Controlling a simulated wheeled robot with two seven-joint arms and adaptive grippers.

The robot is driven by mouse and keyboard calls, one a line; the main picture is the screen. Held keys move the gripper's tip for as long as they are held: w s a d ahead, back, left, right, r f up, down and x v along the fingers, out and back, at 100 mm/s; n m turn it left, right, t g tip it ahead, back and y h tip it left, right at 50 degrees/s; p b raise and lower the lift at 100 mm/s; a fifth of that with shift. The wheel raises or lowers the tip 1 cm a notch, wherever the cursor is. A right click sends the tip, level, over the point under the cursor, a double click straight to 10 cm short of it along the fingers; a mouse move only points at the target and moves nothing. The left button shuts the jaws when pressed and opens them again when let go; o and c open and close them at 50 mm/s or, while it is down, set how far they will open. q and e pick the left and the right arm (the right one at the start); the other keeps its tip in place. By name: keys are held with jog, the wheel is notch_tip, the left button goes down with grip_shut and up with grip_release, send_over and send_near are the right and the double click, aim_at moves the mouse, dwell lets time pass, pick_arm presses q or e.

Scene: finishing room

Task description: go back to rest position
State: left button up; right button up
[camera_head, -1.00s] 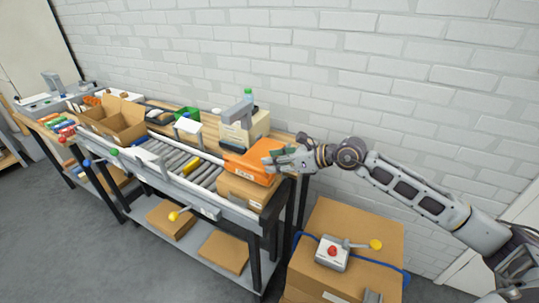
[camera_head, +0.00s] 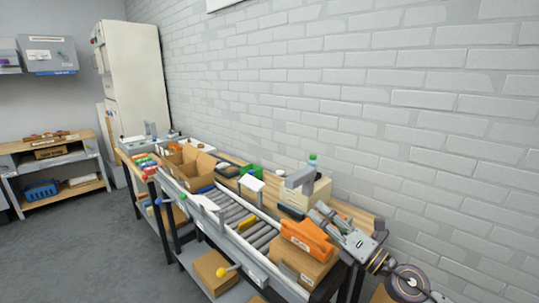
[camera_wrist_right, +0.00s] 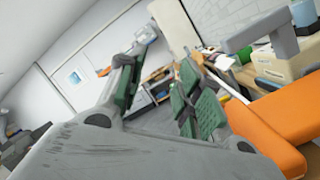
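My right gripper (camera_head: 326,222) is in the head view, just behind and to the right of an orange thing (camera_head: 307,238) lying on a cardboard box (camera_head: 295,264) at the near end of the roller table. In the right wrist view my gripper (camera_wrist_right: 160,75) has its green-padded fingers spread, with nothing between them. The orange thing (camera_wrist_right: 270,115) shows there beside the fingers, to the right; I cannot tell whether they touch. My left gripper is in neither view.
The roller conveyor (camera_head: 240,220) runs along a brick wall. An open carton (camera_head: 190,163), a green bin (camera_head: 250,171) and a grey-topped device (camera_head: 300,180) crowd it. A shelf bench (camera_head: 62,165) stands far left. The grey floor (camera_head: 100,245) at left is clear.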

jog(key=s+d+f+m+g+h, duration=0.1)
jog(key=s+d+f+m+h, duration=0.1)
jog(key=d+f+m+h, duration=0.9)
jog(key=s+d+f+m+h, duration=0.25)
jog(key=f+m+h, duration=0.35)
jog(key=m, duration=1)
jog(key=s+a+f+m+g+y, duration=0.25)
jog(key=s+f+g, duration=0.35)
jog(key=s+f, duration=0.3)
jog(key=s+a+f+m+g+y, duration=0.1)
jog(key=s+a+f+m+g, duration=0.3)
jog(key=s+f, duration=0.55)
jog(key=s+d+f+n+g, duration=0.1)
jog(key=d+f, duration=0.1)
jog(key=f, duration=1.3)
jog(key=s+d+f+n+g, duration=0.1)
jog(key=s+d+f, duration=0.1)
jog(key=f, duration=1.3)
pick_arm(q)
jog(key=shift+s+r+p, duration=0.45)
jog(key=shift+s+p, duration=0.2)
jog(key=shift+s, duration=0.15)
pick_arm(e)
jog(key=s+d+f, duration=0.4)
jog(key=s+f, duration=0.5)
jog(key=s, duration=0.1)
jog(key=s+d+f+g+h, duration=0.1)
jog(key=s+d+f, duration=0.3)
jog(key=s+f, duration=0.6)
jog(key=shift+s+f, duration=0.15)
